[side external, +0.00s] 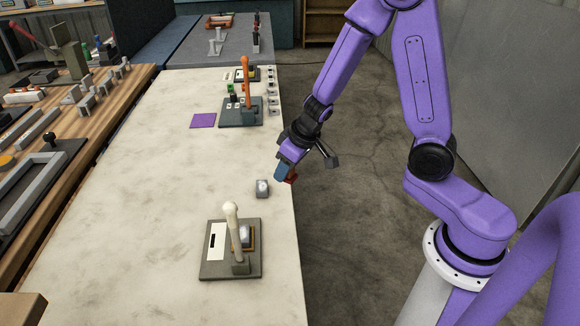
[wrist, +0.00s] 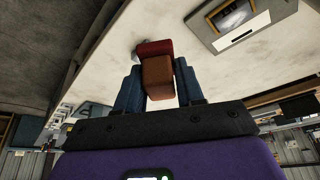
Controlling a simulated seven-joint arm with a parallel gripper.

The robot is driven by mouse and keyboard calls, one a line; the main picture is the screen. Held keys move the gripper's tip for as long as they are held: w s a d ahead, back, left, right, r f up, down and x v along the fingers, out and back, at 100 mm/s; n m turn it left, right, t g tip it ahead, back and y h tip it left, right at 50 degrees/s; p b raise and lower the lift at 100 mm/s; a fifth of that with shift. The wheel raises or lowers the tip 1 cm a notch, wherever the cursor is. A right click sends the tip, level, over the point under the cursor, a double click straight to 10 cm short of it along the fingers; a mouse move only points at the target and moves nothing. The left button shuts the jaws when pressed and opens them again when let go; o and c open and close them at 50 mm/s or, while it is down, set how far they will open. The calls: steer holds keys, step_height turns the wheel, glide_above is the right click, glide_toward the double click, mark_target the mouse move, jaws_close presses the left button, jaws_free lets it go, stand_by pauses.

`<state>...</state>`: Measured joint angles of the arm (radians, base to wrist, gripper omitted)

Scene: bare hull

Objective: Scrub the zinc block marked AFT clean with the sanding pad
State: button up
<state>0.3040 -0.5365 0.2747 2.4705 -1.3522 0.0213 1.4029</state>
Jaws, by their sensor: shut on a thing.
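My gripper (side external: 284,173) is over the right edge of the pale worktop (side external: 150,200). In the wrist view its blue fingers (wrist: 158,84) are shut on a brown block with a dark red end, which looks like the sanding pad (wrist: 157,70). Only a red bit of the pad shows in the side view (side external: 291,178). A grey block with a whitish patch (side external: 262,188) lies loose on the worktop, left of and below the gripper. Another grey block (side external: 245,236) sits in a fixture by a pale lever; it also shows in the wrist view (wrist: 232,18). I cannot read AFT on either.
The dark fixture plate (side external: 213,267) with its upright pale lever (side external: 232,225) stands at the near end. A second fixture with an orange lever (side external: 246,80) and several small parts stand farther back. A purple square (side external: 203,121) lies nearby. The worktop's left and middle are clear.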

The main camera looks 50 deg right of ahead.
steer(key=w+a+f+n+g+y, duration=0.1)
steer(key=w+a+n+g+y, duration=0.1)
steer(key=a+n, duration=0.4)
steer(key=w+a+f+n+g+y, duration=0.1)
steer(key=w+a+n+g, duration=0.1)
steer(key=a+n, duration=0.4)
steer(key=n, duration=0.4)
steer(key=shift+w+f+y, duration=0.25)
steer(key=shift+w+y, duration=0.1)
steer(key=shift+y, duration=0.05)
